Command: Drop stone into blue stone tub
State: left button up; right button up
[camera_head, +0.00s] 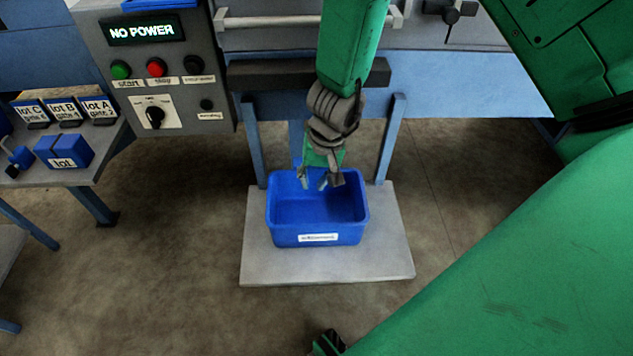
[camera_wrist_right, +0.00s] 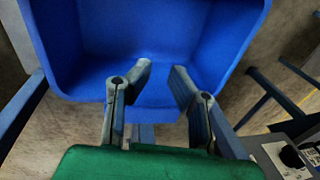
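The blue stone tub (camera_head: 318,232) stands upright on a pale grey slab, with a white label on its front. My right gripper (camera_head: 314,184) points down over the back part of the tub's opening. In the right wrist view the gripper's two fingers (camera_wrist_right: 161,76) are apart with nothing between them, and the tub (camera_wrist_right: 70,45) fills the background behind them. The parts of the tub's inside that show are bare. I see no stone in either view. My left gripper is not in clear view.
A control panel (camera_head: 185,75) with a "NO POWER" display is at upper left. A side table (camera_head: 85,172) holds a blue lot box (camera_head: 64,150) and lot signs. Blue frame legs (camera_head: 391,140) stand behind the tub. Floor is clear left of the slab (camera_head: 330,270).

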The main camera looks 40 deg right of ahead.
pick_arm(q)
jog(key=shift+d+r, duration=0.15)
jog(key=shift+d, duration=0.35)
pick_arm(e)
jog(key=s+d+r, duration=0.1)
jog(key=d+r, duration=0.2)
jog(key=r, duration=0.8)
jog(key=shift+s+r, duration=0.15)
jog(key=shift+s, duration=0.05)
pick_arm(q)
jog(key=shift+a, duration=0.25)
pick_arm(e)
jog(key=shift+a+r, duration=0.1)
jog(key=shift+a, duration=0.15)
